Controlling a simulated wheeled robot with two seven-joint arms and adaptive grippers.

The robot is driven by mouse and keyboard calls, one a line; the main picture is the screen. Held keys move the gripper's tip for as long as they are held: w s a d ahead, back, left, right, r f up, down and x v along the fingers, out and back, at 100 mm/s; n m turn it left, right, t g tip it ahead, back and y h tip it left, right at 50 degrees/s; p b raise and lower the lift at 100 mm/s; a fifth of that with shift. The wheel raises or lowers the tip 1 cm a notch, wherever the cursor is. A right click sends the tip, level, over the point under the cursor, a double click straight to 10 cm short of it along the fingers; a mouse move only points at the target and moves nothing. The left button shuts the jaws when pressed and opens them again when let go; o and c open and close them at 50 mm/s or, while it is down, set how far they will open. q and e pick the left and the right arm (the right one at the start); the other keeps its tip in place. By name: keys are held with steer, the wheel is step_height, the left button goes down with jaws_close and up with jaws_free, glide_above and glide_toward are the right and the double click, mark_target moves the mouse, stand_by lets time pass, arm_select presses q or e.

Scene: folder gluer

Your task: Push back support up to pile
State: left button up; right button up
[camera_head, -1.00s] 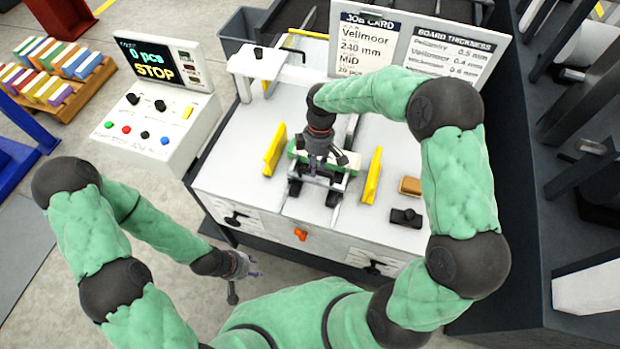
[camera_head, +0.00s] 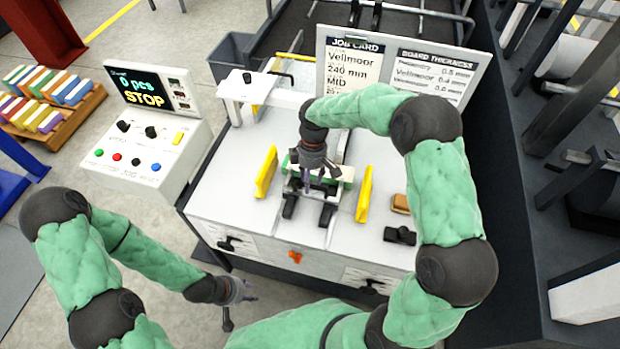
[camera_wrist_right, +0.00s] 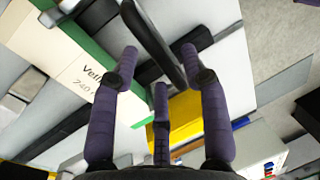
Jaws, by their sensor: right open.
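The pile (camera_head: 347,173), cream with green edges, lies on the white machine top between two yellow side guides. In the right wrist view the pile (camera_wrist_right: 82,75) shows printed text. The back support seems to be the metal-and-black frame with two black feet (camera_head: 327,214) at the near side of the pile. A black bar (camera_wrist_right: 152,42) of it shows between my right gripper's fingertips. My right gripper (camera_head: 316,173) is open, pointing down over the support and pile; I cannot tell if it touches. My left gripper (camera_head: 240,297) hangs empty in front of the machine, fingers spread.
Yellow guides (camera_head: 266,172) and (camera_head: 364,194) flank the pile. A brown block (camera_head: 401,203) and a black block (camera_head: 399,236) lie at the right. A job card board (camera_head: 353,67) stands behind. The control console (camera_head: 150,140) is at the left and reads STOP.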

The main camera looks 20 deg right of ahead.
step_height(320, 180, up, 12)
steer(key=w+d, duration=0.1)
steer(key=w, duration=0.1)
steer(key=shift+d+f, duration=0.15)
stand_by(0.6)
